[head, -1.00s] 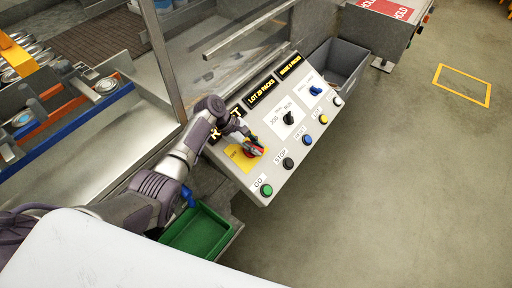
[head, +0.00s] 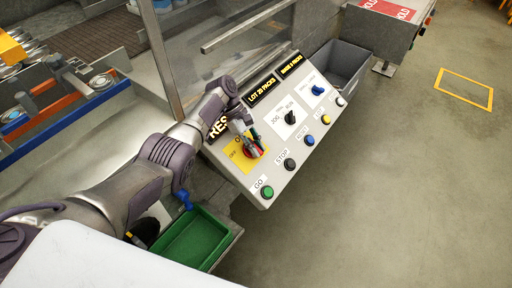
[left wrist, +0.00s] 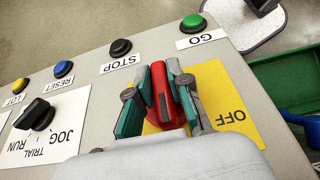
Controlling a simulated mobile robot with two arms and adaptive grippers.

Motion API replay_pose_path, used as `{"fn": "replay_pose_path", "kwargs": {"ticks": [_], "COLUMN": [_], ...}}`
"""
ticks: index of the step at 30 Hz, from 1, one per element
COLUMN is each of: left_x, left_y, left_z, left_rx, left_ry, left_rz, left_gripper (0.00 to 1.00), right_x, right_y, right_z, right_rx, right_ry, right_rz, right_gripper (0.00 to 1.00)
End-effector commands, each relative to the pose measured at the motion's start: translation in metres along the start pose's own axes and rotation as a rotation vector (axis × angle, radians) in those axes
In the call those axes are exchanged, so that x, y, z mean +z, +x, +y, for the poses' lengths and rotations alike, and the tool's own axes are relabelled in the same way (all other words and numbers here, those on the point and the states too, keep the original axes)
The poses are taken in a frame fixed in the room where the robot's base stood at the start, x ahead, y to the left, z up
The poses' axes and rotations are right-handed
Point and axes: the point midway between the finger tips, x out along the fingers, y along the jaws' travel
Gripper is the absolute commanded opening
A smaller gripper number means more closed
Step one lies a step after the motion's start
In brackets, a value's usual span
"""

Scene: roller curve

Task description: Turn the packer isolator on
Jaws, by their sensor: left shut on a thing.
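The isolator's red rotary handle (head: 251,154) sits on a yellow plate (head: 236,152) near the lower left of the sloped grey control panel (head: 270,178). My left gripper (head: 254,144) reaches it from above and partly hides it. In the left wrist view the green-padded fingers of my left gripper (left wrist: 159,72) close on both sides of the red handle (left wrist: 158,88). The OFF label (left wrist: 228,116) shows right of the fingers there; any ON mark is hidden. My right gripper is not in view.
Beside the handle are the green GO button (head: 267,192), black STOP button (head: 289,164), blue RESET button (head: 308,140) and black JOG/RUN switch (head: 291,117). A green tray (head: 195,240) lies below the forearm. A grey bin (head: 345,62) stands behind the panel.

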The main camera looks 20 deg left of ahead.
Motion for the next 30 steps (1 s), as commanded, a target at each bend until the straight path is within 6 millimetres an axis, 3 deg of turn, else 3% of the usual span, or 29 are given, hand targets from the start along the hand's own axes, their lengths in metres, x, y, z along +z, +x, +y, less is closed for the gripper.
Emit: {"fn": "replay_pose_path", "kwargs": {"ticks": [5, 6, 10, 22, 30], "left_x": [-0.001, -0.001, -0.001, 0.004, 0.034], "left_y": [0.003, 0.003, 0.003, -0.005, -0.044], "left_z": [-0.002, -0.002, -0.002, 0.000, 0.000], "left_rx": [-0.006, -0.006, -0.005, 0.001, 0.002], "left_ry": [0.000, 0.000, 0.000, 0.002, 0.004], "left_rz": [0.000, 0.000, 0.000, 0.000, 0.002], "left_gripper": [0.00, 0.25, 0.44, 0.44, 0.44], "right_x": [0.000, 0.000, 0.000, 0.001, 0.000], "right_y": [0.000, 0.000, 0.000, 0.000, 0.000], "right_z": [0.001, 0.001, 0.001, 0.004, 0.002], "right_rx": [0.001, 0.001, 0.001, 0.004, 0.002], "right_ry": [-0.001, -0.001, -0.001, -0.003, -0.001], "right_rz": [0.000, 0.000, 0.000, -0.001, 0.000], "right_gripper": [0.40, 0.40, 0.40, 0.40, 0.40]}}
